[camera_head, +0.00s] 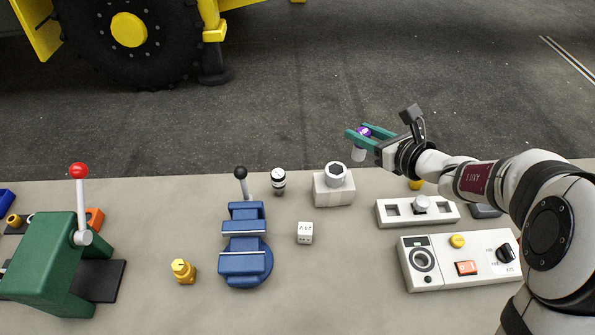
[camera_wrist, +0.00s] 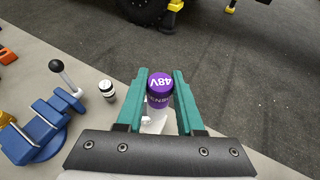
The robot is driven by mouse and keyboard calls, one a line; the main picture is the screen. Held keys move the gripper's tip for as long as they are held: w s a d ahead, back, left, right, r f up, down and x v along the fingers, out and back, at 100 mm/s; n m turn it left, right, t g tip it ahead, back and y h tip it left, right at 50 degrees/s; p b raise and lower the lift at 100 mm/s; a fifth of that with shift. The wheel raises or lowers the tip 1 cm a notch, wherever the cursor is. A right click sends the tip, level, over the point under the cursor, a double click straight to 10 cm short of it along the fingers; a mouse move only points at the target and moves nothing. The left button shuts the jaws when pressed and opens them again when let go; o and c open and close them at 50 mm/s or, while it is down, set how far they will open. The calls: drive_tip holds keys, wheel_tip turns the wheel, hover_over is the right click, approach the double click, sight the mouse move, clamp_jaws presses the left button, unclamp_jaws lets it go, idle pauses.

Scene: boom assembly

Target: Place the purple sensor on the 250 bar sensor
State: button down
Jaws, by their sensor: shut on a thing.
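The purple sensor (camera_head: 362,131) has a purple cap and a white lower body. In the wrist view the purple sensor (camera_wrist: 160,84) shows "48V" on its top. My gripper (camera_head: 364,134) is shut on it with green fingers, holding it roughly upright above the table's back edge. The fingers also show in the wrist view (camera_wrist: 160,75). No "250 bar" marking is readable. A white block (camera_head: 333,190) with a white hexagonal-rimmed piece (camera_head: 337,174) on it stands left of and below my gripper. A black and white cylinder (camera_head: 279,181) stands further left.
A blue vise (camera_head: 246,255) with a black-knobbed lever, a white "24V" cube (camera_head: 305,233) and a yellow fitting (camera_head: 183,271) stand on the grey table. A white control box (camera_head: 455,262) and slotted white block (camera_head: 400,213) lie right. The front middle is clear.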

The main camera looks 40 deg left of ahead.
drive_tip(key=s+a+r+n+g, duration=0.1)
drive_tip(key=s+a+n+g, duration=0.1)
drive_tip(key=s+a, duration=0.35)
hover_over(278, 173)
drive_tip(key=shift+m, duration=0.3)
wheel_tip(278, 173, down, 10)
drive_tip(key=shift+f, duration=0.35)
drive_tip(key=c, duration=0.5)
unclamp_jaws()
drive_tip(key=shift+f, duration=0.1)
drive_tip(key=shift+c, duration=0.2)
